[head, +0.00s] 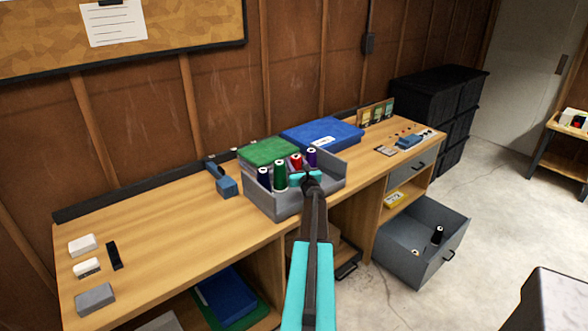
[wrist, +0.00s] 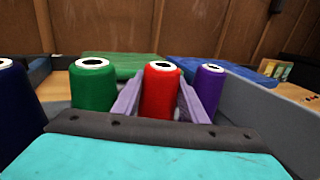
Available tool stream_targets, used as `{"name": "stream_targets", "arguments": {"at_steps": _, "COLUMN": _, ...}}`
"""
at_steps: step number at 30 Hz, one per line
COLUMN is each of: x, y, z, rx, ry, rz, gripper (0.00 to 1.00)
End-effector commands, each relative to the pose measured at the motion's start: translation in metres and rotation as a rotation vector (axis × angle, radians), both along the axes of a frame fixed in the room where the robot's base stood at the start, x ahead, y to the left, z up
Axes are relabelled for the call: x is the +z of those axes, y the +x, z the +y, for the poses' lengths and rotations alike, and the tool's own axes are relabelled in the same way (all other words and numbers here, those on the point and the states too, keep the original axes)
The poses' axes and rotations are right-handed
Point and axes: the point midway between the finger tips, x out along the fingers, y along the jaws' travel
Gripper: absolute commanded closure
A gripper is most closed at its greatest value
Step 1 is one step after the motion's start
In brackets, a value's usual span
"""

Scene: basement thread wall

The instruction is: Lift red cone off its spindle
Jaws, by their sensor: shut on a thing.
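The red cone (head: 296,160) stands upright in a grey tray (head: 275,206) on the wooden bench, among other thread cones. In the wrist view the red cone (wrist: 161,92) is between the two purple-grey fingers of my gripper (wrist: 161,100), which is shut on it. In the head view my arm reaches in from the front and hides the lower part of the red cone. The spindle is hidden, and I cannot tell how far up the cone sits on it.
A green cone (wrist: 94,85) is close to the left finger and a purple cone (wrist: 209,88) close to the right one. A navy cone (head: 264,177) stands farther left. Green (head: 268,151) and blue (head: 322,134) boxes lie behind. An open drawer (head: 420,243) juts out at the right.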

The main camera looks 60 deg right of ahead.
Motion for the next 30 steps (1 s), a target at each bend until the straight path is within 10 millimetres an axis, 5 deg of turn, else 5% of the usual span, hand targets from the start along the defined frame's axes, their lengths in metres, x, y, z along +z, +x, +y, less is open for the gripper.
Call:
{"name": "stream_targets", "arguments": {"at_steps": 8, "x": 0.015, "y": 0.0, "z": 0.0, "rx": 0.0, "ry": -0.002, "rz": -0.001, "gripper": 0.87}}
{"name": "stream_targets", "arguments": {"at_steps": 22, "x": 0.08, "y": 0.0, "z": 0.0, "rx": -0.001, "ry": -0.003, "rz": 0.0, "gripper": 0.87}}
{"name": "stream_targets", "arguments": {"at_steps": 30, "x": 0.099, "y": 0.0, "z": 0.0, "rx": 0.0, "ry": -0.001, "rz": 0.0, "gripper": 0.87}}
